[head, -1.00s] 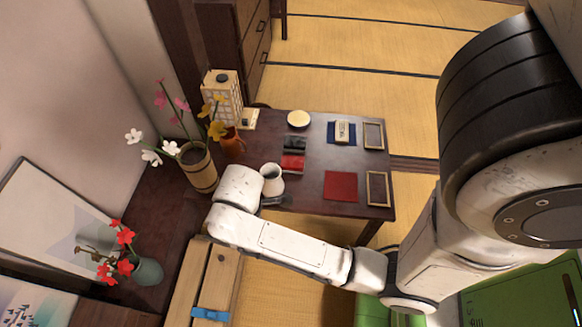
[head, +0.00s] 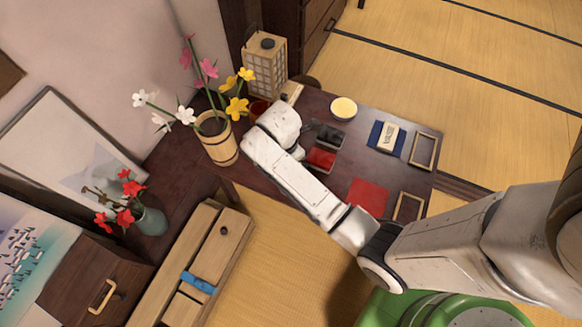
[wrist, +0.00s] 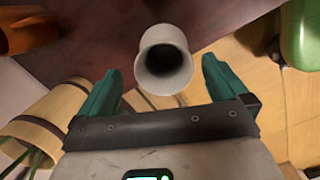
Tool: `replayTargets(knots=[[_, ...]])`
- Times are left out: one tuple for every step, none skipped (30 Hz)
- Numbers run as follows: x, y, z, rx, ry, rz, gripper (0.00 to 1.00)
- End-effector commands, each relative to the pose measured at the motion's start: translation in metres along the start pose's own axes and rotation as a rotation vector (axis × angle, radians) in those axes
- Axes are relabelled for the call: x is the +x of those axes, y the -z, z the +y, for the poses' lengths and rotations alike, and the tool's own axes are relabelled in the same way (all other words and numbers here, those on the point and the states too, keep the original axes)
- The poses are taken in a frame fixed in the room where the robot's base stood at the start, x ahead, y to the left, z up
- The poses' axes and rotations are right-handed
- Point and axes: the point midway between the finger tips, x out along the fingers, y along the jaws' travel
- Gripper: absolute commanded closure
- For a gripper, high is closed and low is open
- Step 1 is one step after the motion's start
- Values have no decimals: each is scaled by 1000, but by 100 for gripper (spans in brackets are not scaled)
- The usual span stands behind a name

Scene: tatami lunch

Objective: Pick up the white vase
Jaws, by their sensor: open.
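The white vase (wrist: 163,62) shows in the wrist view, its round open mouth facing the camera, above a dark tabletop. My gripper (wrist: 160,70) is open, with one green finger on each side of the vase. A gap shows on both sides, and I see no contact. The depth of the fingers along the vase is hard to tell. In the head view my arm's wrist end is over the low dark table and hides the vase; my fingers are not clear there.
Black and red boxes (head: 321,159) lie to the right. A paper lantern (head: 265,65) stands at the back.

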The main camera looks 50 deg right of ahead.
Motion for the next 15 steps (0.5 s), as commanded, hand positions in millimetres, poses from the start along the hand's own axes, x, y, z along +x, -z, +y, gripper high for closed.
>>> replayTargets(knots=[[4, 0, -1, 0, 1, 0, 0], [7, 0, -1, 1, 1, 0, 0], [11, 1, -2, 1, 2, 0, 0], [15, 2, -2, 1, 2, 0, 0], [20, 2, -3, 1, 3, 0, 0], [26, 3, -4, 1, 3, 0, 0], [31, 3, -4, 1, 3, 0, 0], [35, 4, -5, 1, 2, 0, 0], [40, 4, -4, 2, 2, 0, 0], [44, 4, -4, 2, 1, 0, 0], [46, 4, -4, 2, 1, 0, 0], [50, 4, -4, 1, 1, 0, 0], [51, 4, -4, 1, 1, 0, 0], [52, 4, -4, 1, 0, 0, 0], [53, 4, -4, 1, 0, 0, 0]])
